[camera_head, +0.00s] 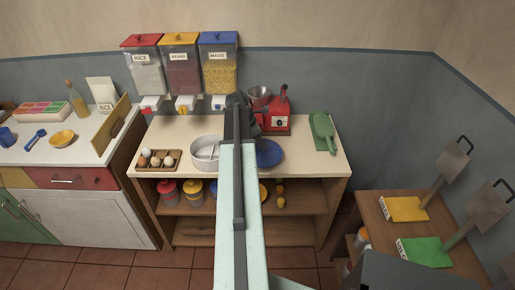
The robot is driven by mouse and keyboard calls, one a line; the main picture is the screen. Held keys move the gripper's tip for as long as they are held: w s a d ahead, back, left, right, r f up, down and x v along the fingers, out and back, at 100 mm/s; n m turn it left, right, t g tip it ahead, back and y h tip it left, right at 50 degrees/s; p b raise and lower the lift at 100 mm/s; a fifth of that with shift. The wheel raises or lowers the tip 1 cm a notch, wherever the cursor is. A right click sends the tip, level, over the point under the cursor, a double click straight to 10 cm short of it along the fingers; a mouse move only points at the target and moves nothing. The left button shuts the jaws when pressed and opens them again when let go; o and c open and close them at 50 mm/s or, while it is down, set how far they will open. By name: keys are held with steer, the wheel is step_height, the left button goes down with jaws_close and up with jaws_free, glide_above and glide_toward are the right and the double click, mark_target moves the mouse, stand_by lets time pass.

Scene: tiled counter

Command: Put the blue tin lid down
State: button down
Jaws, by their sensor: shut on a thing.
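The blue tin lid (270,153) is a round blue disc in front of the red machine, at the right part of the wooden counter's top. My arm covers its left side. My gripper (258,134) is dark and mostly hidden by my own arm; it is shut on the blue lid. I cannot tell whether the lid touches the counter top (310,165) or hangs just above it.
A white pot (205,150) and an egg tray (158,160) stand to the left. A red machine (277,115) is behind, and a green board (323,132) lies to the right. Red (168,192) and yellow (192,191) tins stand on the shelf below. Bare counter lies right of the lid.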

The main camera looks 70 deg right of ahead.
steer(key=shift+w+d, duration=0.1)
steer(key=shift+d, duration=0.1)
steer(key=f+b, duration=0.4)
steer(key=shift+d, duration=0.2)
steer(key=shift+w+a+r, duration=0.1)
steer(key=shift+w+r, duration=0.1)
steer(key=shift+f, duration=0.15)
steer(key=c, duration=1)
jaws_free()
steer(key=shift+c, duration=0.2)
